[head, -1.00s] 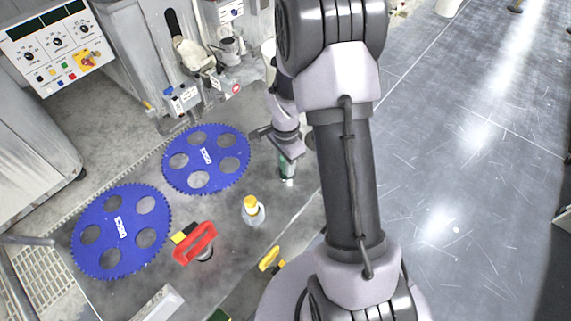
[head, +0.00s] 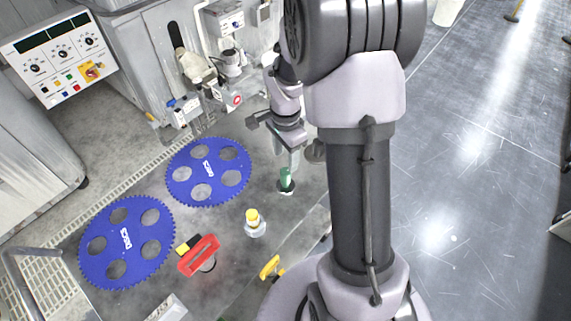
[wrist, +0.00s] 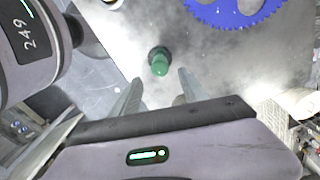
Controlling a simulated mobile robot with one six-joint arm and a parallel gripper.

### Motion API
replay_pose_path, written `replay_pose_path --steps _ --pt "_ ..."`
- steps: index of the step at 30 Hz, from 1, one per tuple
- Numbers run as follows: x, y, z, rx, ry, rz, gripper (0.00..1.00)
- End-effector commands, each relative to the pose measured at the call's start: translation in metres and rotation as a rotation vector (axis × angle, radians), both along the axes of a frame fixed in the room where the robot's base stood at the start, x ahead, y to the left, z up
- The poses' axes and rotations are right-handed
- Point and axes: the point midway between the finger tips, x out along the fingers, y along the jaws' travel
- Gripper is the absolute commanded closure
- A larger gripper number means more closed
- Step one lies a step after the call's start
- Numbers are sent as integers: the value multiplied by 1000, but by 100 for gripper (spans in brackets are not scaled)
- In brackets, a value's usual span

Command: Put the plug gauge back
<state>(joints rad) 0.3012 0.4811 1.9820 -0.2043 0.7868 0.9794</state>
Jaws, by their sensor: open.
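The plug gauge looks to be the upright green-handled piece (head: 286,178) on the grey worktop (head: 230,225). It stands in or on a small dark round seat; I cannot tell how deep it sits. The wrist view shows its green end (wrist: 159,66) beyond the fingertips. My gripper (head: 289,160) is just above it in the head view, pointing down. In the wrist view my gripper (wrist: 160,78) has its two fingers spread, with nothing between them and clear of the green piece.
Two blue toothed discs (head: 207,168) (head: 126,230) lie to the left. A yellow-capped bottle (head: 254,225), a red-handled tool (head: 199,256) and a yellow-handled piece (head: 271,268) are nearer. Machine fittings (head: 228,68) stand behind. The right side is open floor (head: 470,190).

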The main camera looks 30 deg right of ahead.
Motion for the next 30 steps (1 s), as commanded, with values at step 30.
replay_pose_path --steps 30 --pt "-174 164 208 -130 -556 1079 48"
